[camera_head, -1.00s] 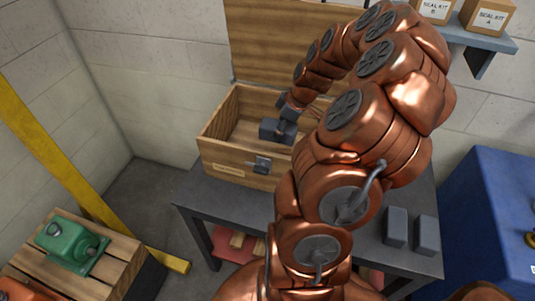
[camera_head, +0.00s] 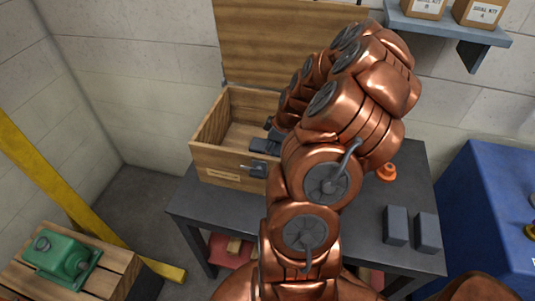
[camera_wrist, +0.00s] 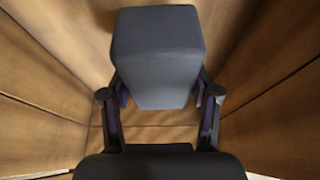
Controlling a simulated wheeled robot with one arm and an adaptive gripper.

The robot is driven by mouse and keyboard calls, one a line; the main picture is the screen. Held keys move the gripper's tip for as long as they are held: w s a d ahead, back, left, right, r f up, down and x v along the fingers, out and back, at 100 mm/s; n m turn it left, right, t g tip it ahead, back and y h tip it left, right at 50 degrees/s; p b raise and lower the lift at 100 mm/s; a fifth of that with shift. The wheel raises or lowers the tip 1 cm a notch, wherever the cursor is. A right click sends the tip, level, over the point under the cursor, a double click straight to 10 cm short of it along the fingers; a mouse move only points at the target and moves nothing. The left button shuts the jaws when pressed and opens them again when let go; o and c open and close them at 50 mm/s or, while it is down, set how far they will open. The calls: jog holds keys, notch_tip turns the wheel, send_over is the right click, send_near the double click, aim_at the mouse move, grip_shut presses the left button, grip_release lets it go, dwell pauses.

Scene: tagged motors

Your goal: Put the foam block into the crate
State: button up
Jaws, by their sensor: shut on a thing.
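The foam block is dark grey and fills the middle of the wrist view (camera_wrist: 158,55), held between the two fingers of my gripper (camera_wrist: 160,95). Wooden walls surround it in that view, so it is inside the crate. I cannot tell whether the block touches the crate floor. In the head view the open wooden crate (camera_head: 225,178) stands on the dark table, its lid raised at the back. My gripper (camera_head: 266,142) and the block show only partly there, at the crate's right side, with my arm covering much of them.
Two more grey blocks (camera_head: 396,226) (camera_head: 427,233) stand on the table (camera_head: 345,240) at the right. An orange part (camera_head: 386,172) lies behind them. A shelf with two boxes is at upper right, a blue cabinet (camera_head: 490,210) at right, and a green motor (camera_head: 62,258) on a pallet at lower left.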

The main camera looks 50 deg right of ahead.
notch_tip(320, 180, down, 3)
jog(key=shift+f+p, duration=0.2)
jog(key=shift+p, duration=0.3)
jog(key=shift+f, duration=0.2)
jog(key=shift+f, duration=0.2)
jog(key=o, duration=0.9)
jog(key=shift+r, duration=0.1)
jog(key=shift+r, duration=0.2)
jog(key=shift+s+d+r+b, duration=0.2)
jog(key=shift+r+b, duration=0.1)
jog(key=shift+r, duration=0.15)
jog(key=b+v, duration=0.3)
jog(key=v, duration=0.7)
jog(key=shift+s+r, duration=0.25)
jog(key=shift+r, duration=0.1)
